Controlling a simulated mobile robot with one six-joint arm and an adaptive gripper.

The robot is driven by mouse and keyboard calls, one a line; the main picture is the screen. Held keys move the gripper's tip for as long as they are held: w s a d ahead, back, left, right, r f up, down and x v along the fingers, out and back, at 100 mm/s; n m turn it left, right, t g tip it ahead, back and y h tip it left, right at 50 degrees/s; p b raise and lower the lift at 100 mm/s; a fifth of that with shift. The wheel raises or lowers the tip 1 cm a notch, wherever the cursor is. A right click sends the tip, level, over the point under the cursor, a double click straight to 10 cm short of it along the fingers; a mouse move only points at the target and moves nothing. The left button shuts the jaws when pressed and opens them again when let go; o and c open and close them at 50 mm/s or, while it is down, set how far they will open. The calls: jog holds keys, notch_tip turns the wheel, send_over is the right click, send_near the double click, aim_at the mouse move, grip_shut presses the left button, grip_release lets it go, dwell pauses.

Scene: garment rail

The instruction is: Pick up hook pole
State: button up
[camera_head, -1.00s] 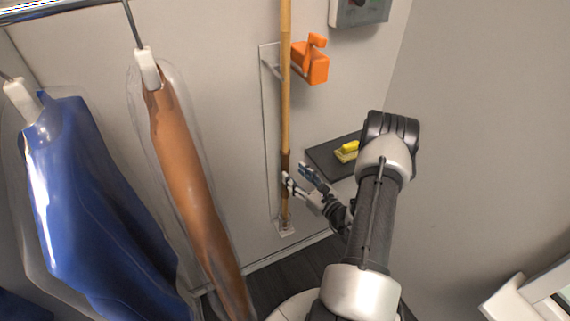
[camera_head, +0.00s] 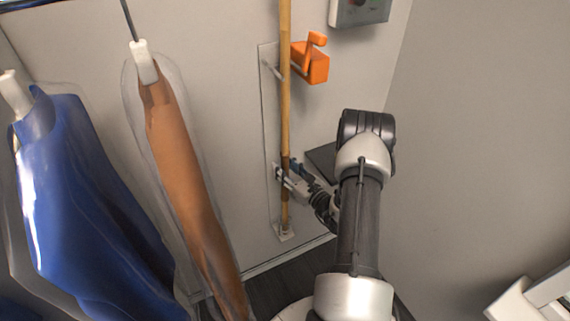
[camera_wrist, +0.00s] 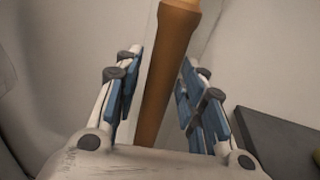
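The hook pole (camera_head: 285,90) is a long, thin wooden pole standing upright against the back wall, with a darker brown grip section low down. In the wrist view the brown grip of the pole (camera_wrist: 168,70) stands between the two blue-padded fingers. My gripper (camera_head: 285,174) is at the dark grip of the pole, with a finger on either side. In the wrist view my gripper (camera_wrist: 158,92) is open, with gaps visible between the pads and the pole.
An orange bracket (camera_head: 310,65) is on the wall beside the pole. A grey control box (camera_head: 358,10) hangs above right. A dark shelf (camera_head: 322,160) is partly hidden behind my arm. Bagged brown (camera_head: 185,170) and blue (camera_head: 85,200) garments hang at left.

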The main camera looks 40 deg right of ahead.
grip_shut()
dwell(0.7)
